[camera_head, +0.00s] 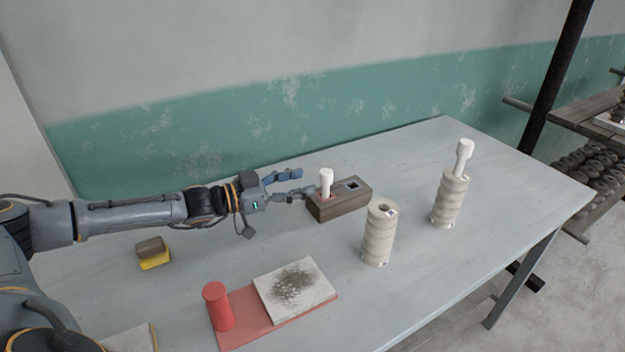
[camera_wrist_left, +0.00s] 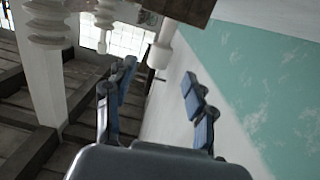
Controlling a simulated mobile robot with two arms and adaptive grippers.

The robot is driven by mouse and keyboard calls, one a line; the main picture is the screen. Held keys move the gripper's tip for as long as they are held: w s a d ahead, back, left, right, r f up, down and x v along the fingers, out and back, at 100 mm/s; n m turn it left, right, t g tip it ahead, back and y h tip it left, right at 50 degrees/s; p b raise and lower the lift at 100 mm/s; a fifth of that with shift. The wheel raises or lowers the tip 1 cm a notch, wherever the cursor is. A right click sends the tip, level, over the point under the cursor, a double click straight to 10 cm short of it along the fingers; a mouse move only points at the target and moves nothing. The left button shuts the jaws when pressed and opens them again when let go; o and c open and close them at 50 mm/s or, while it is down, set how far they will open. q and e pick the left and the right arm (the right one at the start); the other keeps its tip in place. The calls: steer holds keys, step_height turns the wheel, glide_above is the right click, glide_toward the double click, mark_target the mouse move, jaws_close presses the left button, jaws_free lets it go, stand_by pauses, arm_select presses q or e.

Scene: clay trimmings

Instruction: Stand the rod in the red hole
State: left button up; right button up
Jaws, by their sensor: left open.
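A white rod (camera_head: 326,182) stands upright in the left hole of the wooden block (camera_head: 340,208); red shows around its foot. The block's other hole (camera_head: 352,185) is dark and empty, with a pale rim. My left gripper (camera_head: 303,184) is open just left of the rod, its fingers pointing at it. In the left wrist view, the gripper (camera_wrist_left: 160,72) has its fingers apart, with the rod (camera_wrist_left: 162,45) just beyond the tips, roughly between them, touching neither as far as I can tell. The block (camera_wrist_left: 180,10) is cut by the top edge there.
A ribbed white column (camera_head: 379,235) stands in front of the block. Another (camera_head: 447,203), farther right, holds a white piece (camera_head: 463,158). A red cylinder (camera_head: 217,306), a smudged white tile (camera_head: 294,288) on a red mat and a brown-and-yellow block (camera_head: 153,253) lie nearer.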

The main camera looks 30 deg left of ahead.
arm_select(q)
steer(key=shift+v, duration=1.35)
